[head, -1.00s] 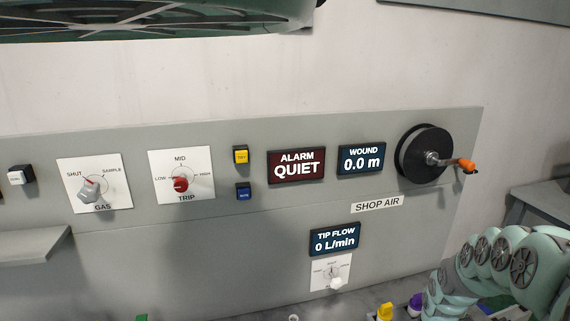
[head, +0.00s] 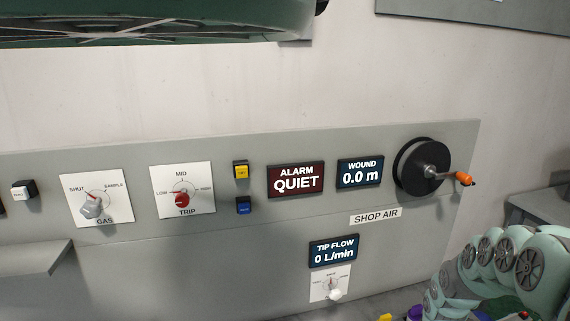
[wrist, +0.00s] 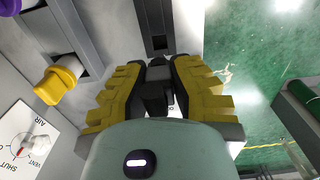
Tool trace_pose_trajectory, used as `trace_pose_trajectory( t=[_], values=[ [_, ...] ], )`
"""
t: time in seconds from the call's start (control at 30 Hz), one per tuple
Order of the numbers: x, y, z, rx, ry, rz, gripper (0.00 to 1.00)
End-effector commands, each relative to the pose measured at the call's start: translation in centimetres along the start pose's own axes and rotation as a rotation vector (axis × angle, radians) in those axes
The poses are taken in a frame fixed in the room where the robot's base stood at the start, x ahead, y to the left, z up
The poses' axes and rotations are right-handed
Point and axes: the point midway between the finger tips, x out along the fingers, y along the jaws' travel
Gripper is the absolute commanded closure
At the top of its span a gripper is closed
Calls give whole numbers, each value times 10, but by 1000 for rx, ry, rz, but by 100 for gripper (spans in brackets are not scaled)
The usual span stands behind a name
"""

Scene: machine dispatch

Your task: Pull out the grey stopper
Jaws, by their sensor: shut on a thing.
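My gripper (wrist: 158,98) shows in the wrist view, with yellow stepped fingers and black pads. It is shut on a small dark grey piece (wrist: 159,73), which I take for the grey stopper; the pads hide most of it. The piece lies in line with a grey strip with a dark square hole, just beyond the fingertips. I cannot tell whether it is still seated or clear. A yellow stopper (wrist: 57,82) sits on another grey bar to the left. My gripper is out of the head view.
A purple piece (wrist: 10,6) is at the wrist view's top left corner. A white valve plate (wrist: 25,140) is at lower left. The head view shows the grey panel with an alarm display (head: 296,179) reading QUIET, a tip flow display (head: 334,250) at 0 L/min and a reel (head: 422,168).

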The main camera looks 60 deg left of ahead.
Motion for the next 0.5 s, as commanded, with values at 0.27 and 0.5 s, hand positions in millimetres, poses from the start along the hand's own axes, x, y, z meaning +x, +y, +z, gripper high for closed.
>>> trace_pose_trajectory(
  t=[0.27, 0.5],
  values=[
    [-10, 0, 1, 1, 0, 0, 100],
    [-28, 0, 0, 1, 0, 0, 100]
  ],
)
